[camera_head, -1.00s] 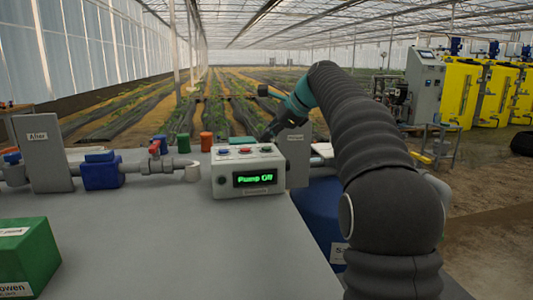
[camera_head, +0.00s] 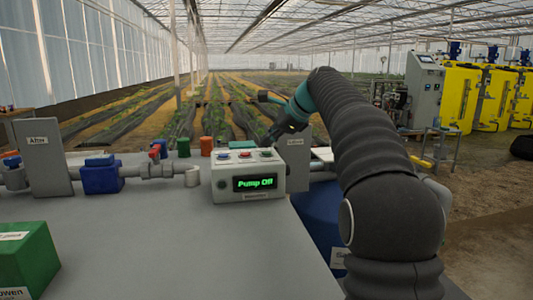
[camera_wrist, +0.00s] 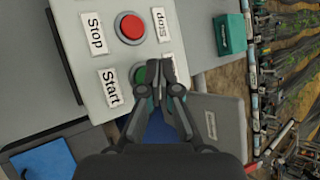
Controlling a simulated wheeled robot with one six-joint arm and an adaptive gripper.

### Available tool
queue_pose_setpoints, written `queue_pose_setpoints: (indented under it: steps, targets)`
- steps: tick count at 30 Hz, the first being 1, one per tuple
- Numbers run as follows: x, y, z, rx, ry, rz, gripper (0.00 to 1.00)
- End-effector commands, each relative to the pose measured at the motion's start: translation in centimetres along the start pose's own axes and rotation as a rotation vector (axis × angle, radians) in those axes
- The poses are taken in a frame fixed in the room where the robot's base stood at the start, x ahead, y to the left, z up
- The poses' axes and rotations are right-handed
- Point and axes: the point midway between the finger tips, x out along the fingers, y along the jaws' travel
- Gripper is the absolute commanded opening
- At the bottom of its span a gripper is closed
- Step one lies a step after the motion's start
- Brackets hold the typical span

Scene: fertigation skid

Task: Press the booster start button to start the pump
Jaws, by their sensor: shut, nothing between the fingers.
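The grey control box (camera_head: 282,184) stands on the table in the head view, its display (camera_head: 255,183) reading "Pump Off" in green. In the wrist view, its top face (camera_wrist: 87,55) carries a red button (camera_wrist: 131,27) beside "Stop" labels. A green button (camera_wrist: 139,74) sits beside a "Start" label (camera_wrist: 110,88) and is partly hidden by my fingers. My gripper (camera_wrist: 153,70) is shut and empty, its tips over the green button's right side in the wrist view. I cannot tell whether they touch it. In the head view my gripper (camera_head: 271,139) is above the box's right end.
Pipework with a blue valve body (camera_head: 102,178) runs left of the box, past a grey panel (camera_head: 45,158). A green box (camera_head: 25,252) sits at the table's front left. The tabletop in front is clear.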

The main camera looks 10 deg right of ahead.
Motion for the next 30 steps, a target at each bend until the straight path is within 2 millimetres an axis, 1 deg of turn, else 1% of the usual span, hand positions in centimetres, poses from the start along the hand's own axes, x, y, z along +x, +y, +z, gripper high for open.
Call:
queue_pose_setpoints:
  steps: [14, 24, 30]
  targets:
    - [0.02, 0.02, -0.02, 0.000, 0.000, 0.000, 0.00]
    - [0.57, 0.45, -0.42, 0.001, 0.000, 0.001, 0.00]
    - [0.57, 0.44, -0.42, 0.000, 0.000, 0.000, 0.00]
